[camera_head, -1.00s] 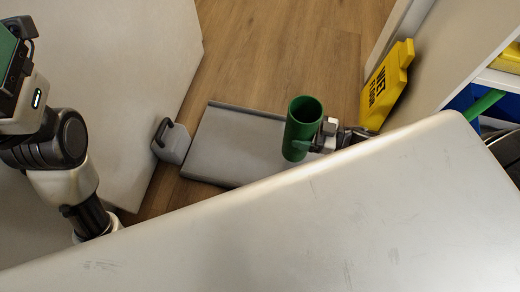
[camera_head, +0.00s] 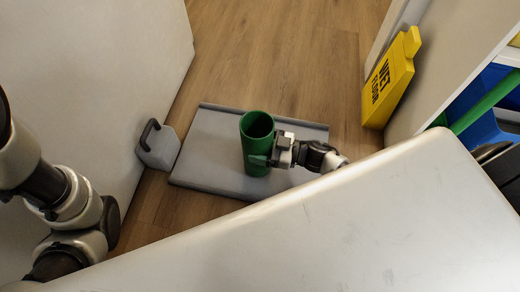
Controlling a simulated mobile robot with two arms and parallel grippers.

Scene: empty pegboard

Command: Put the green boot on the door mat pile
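The green boot (camera_head: 256,146) is an upright tube with its dark open top facing up. It shows over the middle of the grey door mat pile (camera_head: 208,150), which lies flat on the wood floor. My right gripper (camera_head: 272,152) is at the boot's right side and appears shut on it, with its fingertips partly hidden against the boot. From above I cannot tell whether the boot's bottom touches the mats. Of my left arm only links show at the left edge; its gripper is out of view.
A grey block with a dark handle (camera_head: 158,145) stands just left of the mats. A yellow wet floor sign (camera_head: 390,80) leans against the white unit at right. A pale surface (camera_head: 330,225) fills the foreground. Wood floor (camera_head: 275,55) is clear behind the mats.

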